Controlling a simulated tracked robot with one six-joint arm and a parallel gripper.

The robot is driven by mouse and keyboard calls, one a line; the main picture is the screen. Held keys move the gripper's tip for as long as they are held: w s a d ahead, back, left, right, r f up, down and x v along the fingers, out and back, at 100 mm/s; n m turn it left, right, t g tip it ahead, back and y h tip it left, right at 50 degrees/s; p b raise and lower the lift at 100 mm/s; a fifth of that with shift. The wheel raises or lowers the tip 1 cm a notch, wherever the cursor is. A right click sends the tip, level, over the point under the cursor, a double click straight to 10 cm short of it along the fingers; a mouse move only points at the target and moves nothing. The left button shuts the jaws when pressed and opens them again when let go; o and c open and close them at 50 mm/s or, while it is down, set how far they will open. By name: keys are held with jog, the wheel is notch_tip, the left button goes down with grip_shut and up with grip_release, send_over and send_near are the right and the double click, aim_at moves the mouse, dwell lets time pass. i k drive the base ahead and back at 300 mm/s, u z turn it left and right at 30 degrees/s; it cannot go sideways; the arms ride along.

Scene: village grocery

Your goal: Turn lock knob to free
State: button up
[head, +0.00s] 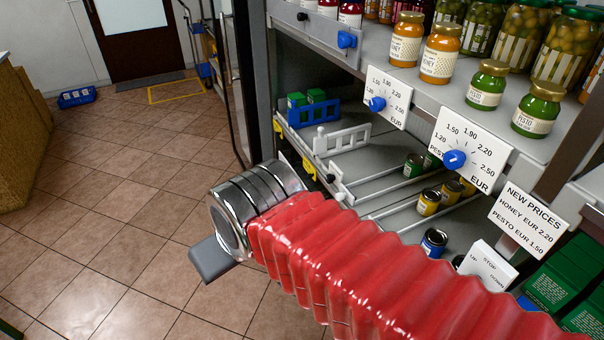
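A blue knob (347,40) sits on the front edge of the upper shelf. I cannot tell if it is the lock knob; no lock or free label is legible. Two white price dials also have blue knobs: the honey dial knob (377,104) and the pesto dial knob (454,160). My red-sleeved arm reaches in from the lower right. My gripper (210,261) is at its end, low and left of the shelves, apart from all knobs. One grey finger shows beyond the silver wrist; the rest is hidden, so its opening cannot be judged.
Honey jars (439,54) and pesto jars (537,108) stand near the upper shelf edge. A lower shelf holds several cans (428,201) between white rails. A sign (530,219) lists new prices. A stop/up/down panel (487,266) is below.

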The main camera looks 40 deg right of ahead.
aim_at(330, 179)
jog(key=u, duration=0.15)
jog(key=i, duration=1.15)
jog(key=u, duration=0.1)
